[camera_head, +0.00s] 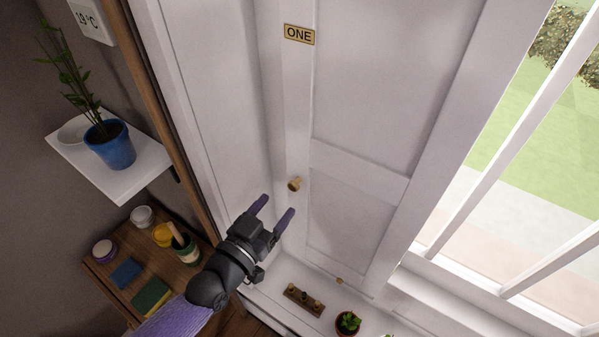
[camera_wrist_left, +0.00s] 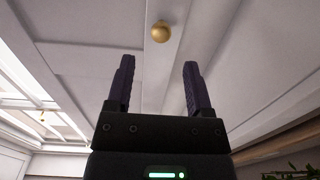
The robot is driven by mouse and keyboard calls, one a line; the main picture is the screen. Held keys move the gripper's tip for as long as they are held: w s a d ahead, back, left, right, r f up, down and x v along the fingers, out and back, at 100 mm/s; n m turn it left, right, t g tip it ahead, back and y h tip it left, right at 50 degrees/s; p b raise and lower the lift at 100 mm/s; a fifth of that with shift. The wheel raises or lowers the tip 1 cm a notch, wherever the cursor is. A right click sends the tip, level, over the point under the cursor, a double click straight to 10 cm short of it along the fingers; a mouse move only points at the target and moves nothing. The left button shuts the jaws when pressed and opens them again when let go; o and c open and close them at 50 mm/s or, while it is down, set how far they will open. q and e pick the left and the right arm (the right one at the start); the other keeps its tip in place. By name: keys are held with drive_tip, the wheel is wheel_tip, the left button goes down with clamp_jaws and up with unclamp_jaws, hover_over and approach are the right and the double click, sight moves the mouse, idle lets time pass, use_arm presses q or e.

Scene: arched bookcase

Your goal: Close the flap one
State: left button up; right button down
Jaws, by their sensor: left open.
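The flap one is a white panelled shutter (camera_head: 372,95) beside the window. A small brass plate reading "ONE" (camera_head: 299,34) sits on the white upright at its left edge. A round brass knob (camera_head: 294,184) is lower on that edge; it also shows in the left wrist view (camera_wrist_left: 160,31), ahead of the fingertips and between their lines. My left gripper (camera_head: 275,208) is open and empty, just below and left of the knob and apart from it. Its two dark fingers also show in the left wrist view (camera_wrist_left: 158,75). My right gripper is not in view.
A wall shelf (camera_head: 140,176) with a blue plant pot (camera_head: 109,145) is at left. A wooden shelf below holds jars, a green sponge (camera_head: 150,297) and other items. A wooden block (camera_head: 304,300) and potted succulent (camera_head: 347,323) stand on the sill. The barred window is at right.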

sight(292, 188)
use_arm(q)
drive_tip(key=x, duration=0.6)
drive_tip(key=shift+d+f+b, duration=0.1)
drive_tip(key=shift+b, duration=0.25)
drive_tip(key=shift+w, duration=0.1)
clamp_jaws()
idle(0.8)
